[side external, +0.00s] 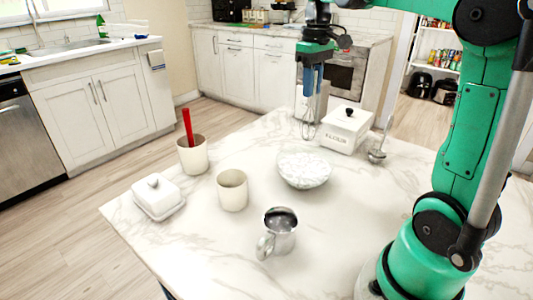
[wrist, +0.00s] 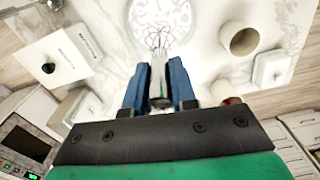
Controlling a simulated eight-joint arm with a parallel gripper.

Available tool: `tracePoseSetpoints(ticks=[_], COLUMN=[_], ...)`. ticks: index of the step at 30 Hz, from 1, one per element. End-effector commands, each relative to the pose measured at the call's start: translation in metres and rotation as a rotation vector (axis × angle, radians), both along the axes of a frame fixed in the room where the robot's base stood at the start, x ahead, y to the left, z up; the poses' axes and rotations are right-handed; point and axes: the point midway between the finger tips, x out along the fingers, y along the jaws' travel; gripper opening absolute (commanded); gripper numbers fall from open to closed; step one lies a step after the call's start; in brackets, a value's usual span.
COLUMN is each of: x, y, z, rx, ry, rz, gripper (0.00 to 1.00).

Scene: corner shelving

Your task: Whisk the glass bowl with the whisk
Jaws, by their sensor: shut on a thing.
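The glass bowl (side external: 304,172) stands upright on the marble table, clear with a whitish pattern showing through. My gripper (side external: 313,82) is above and behind it in the side view, pointing down. It is shut on the whisk (side external: 308,128), whose wire loops hang down with their tips a little above the bowl's far rim in the picture. In the wrist view the blue fingers of my gripper (wrist: 160,88) flank the whisk handle, and the whisk's wires (wrist: 157,40) overlap the near part of the bowl (wrist: 150,14). No contact between whisk and bowl is clear.
A white lidded box (side external: 345,132) stands close right of the whisk, with a metal ladle (side external: 378,152) beside it. Left of the bowl are a cream cup (side external: 232,192), a cup with a red utensil (side external: 193,158) and a butter dish (side external: 157,199). A metal pitcher (side external: 279,236) stands in front.

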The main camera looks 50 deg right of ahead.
Motion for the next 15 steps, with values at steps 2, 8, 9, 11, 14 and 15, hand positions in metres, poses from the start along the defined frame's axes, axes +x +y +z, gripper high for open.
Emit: tracePoseSetpoints(ticks=[2, 8, 9, 11, 14, 15], x=[0.0, 0.0, 0.0, 0.0, 0.0, 0.0], y=[0.0, 0.0, 0.0, 0.001, 0.001, 0.001], z=[-0.006, -0.024, -0.028, -0.033, -0.042, -0.045], rx=[0.0, 0.0, 0.0, 0.0, 0.0, 0.0], ry=[0.0, 0.0, 0.0, 0.0, 0.0, 0.0], rz=[0.0, 0.0, 0.0, 0.0, 0.0, 0.0], gripper=[0.0, 0.0, 0.0, 0.0, 0.0, 0.0])
